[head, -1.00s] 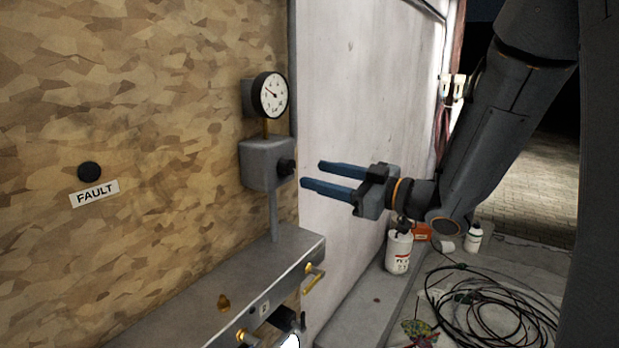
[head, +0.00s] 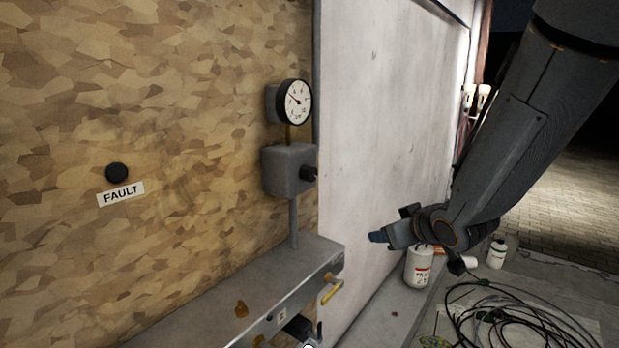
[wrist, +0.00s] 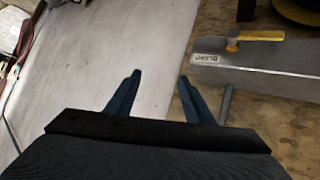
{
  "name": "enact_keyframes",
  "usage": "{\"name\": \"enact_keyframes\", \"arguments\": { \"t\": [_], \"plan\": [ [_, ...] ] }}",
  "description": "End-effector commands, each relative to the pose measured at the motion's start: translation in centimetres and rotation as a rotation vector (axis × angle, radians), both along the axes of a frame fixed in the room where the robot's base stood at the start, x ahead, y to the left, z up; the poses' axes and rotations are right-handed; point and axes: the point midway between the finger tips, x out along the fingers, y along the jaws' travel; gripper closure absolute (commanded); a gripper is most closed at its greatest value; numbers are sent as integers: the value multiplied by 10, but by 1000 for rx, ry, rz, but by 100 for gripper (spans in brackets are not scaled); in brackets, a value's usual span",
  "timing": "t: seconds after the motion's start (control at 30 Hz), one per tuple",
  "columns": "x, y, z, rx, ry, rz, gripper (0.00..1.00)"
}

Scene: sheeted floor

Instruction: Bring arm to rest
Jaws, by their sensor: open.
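My arm runs from the gripper up to the top right of the head view.
A grey ledge (head: 290,285) with a yellow lever (head: 332,289) juts out at the left. A white canister (head: 418,268), a small white bottle (head: 497,252) and coiled black cables (head: 500,315) lie below. A FAULT label (head: 121,194) is on the board.

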Motion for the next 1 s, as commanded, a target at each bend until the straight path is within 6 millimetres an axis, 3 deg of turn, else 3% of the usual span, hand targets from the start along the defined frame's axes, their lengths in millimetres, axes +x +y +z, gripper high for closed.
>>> {"name": "enact_keyframes", "arguments": {
  "t": [0.2,0.4,0.5,0.63,1.0],
  "plan": [
    [-77,-27,-61,-37,381,-245,52],
    [-160,-17,-90,-7,697,-366,52],
    [-187,-9,-95,13,796,-391,52],
    [-202,-5,-97,26,854,-402,52],
    [-203,-4,-97,27,859,-403,52]
  ]
}}
